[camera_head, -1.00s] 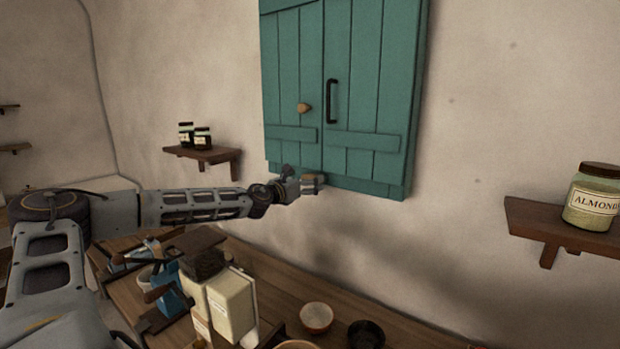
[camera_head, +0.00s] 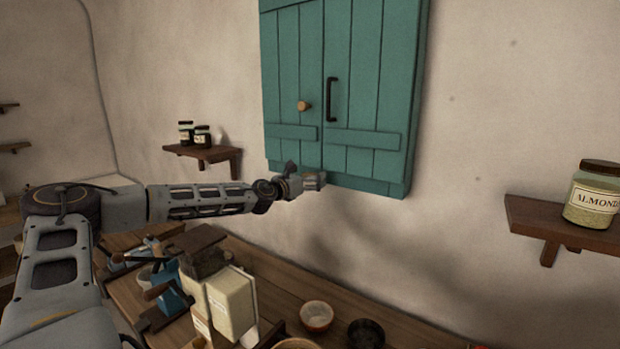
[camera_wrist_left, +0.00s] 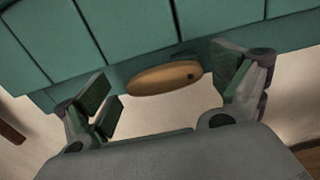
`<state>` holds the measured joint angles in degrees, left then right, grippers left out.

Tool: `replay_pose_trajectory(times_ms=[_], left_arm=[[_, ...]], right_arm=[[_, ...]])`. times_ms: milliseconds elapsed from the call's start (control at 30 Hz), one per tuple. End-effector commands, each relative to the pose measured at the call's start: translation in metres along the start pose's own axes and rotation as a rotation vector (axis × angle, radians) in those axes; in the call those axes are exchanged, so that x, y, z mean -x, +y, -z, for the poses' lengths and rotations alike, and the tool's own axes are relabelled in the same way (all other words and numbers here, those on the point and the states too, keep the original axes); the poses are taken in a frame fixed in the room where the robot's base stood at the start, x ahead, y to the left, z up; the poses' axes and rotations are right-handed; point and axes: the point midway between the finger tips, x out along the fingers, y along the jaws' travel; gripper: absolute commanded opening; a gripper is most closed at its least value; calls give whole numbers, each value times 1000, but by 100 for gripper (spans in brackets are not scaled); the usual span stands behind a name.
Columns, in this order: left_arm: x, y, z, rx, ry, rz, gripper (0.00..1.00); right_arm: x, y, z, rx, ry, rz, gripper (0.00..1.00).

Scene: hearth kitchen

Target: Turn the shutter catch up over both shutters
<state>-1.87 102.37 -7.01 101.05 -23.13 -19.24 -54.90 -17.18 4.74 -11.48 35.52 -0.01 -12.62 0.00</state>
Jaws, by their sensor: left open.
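The teal left shutter (camera_head: 290,75) and right shutter (camera_head: 365,90) hang closed on the wall. The shutter catch (camera_wrist_left: 165,77) is an elongated wooden piece with a dark pivot dot near its right end, at the shutters' lower edge. It lies nearly level across the left wrist view, and I cannot pick it out in the head view. My left gripper (camera_head: 314,181) is at the bottom edge near the seam. In the left wrist view its fingers are apart, one on each side of the catch, with visible gaps. My right gripper is not in view.
A wooden knob (camera_head: 304,106) and a black handle (camera_head: 331,100) stick out above my gripper. A shelf with an almond jar (camera_head: 594,195) is at right; a small shelf (camera_head: 203,153) with jars is at left. The counter below holds cartons (camera_head: 231,302) and bowls (camera_head: 316,316).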

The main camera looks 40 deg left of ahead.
Motion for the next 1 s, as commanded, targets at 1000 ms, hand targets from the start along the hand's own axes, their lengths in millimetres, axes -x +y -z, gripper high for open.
replay_pose_trajectory(times_ms=[1000], left_arm=[[-10, -1, 1, 3, 1, 1, 95]], right_arm=[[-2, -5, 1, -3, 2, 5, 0]])
